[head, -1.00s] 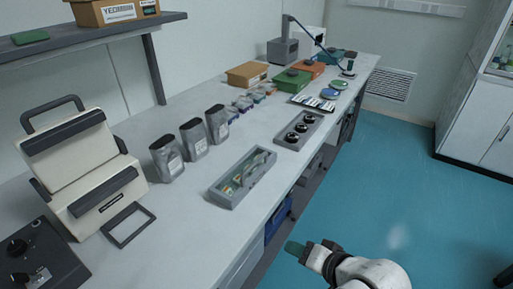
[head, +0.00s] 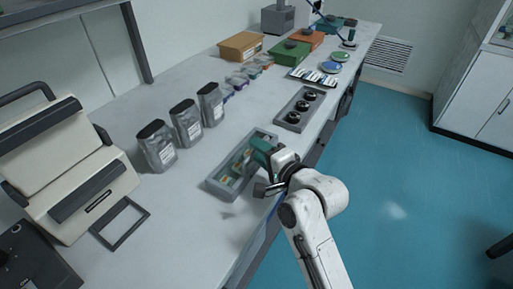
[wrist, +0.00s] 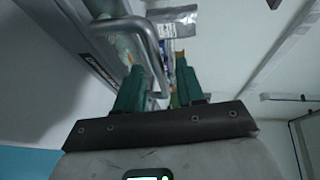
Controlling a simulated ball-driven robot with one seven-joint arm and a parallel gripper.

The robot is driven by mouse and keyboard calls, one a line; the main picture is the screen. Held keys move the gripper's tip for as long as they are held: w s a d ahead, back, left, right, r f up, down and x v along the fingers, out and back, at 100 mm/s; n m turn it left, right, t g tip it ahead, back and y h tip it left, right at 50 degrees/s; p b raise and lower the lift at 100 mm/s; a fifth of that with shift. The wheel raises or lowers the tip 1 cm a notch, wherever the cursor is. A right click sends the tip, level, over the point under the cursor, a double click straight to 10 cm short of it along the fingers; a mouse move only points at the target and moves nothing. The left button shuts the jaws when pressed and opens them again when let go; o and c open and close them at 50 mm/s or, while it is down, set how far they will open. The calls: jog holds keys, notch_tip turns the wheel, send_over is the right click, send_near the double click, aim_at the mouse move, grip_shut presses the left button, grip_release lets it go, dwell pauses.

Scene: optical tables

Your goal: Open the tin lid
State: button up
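The tin (head: 219,191) is a long grey box with a clear-topped lid on the bench, with coloured items visible inside. In the wrist view its side wall (wrist: 88,55) runs along the left, and the grey bar handle (wrist: 147,35) of the lid stands up from it. My gripper (head: 262,150) is over the tin's right side in the head view. In the wrist view its green fingers (wrist: 159,85) are spread apart, with the lower part of the handle appearing between them. The lid looks closed; contact with the handle cannot be told.
Several grey pouches (head: 187,122) stand left of and behind the tin. A tray with black round parts (head: 299,109) lies farther along the bench. A cream machine (head: 67,160) and a black frame (head: 119,222) are at the left. Open blue floor (head: 400,180) is to the right.

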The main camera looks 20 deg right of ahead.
jog(key=shift+x, duration=0.85)
grip_shut()
jog(key=shift+f, duration=0.1)
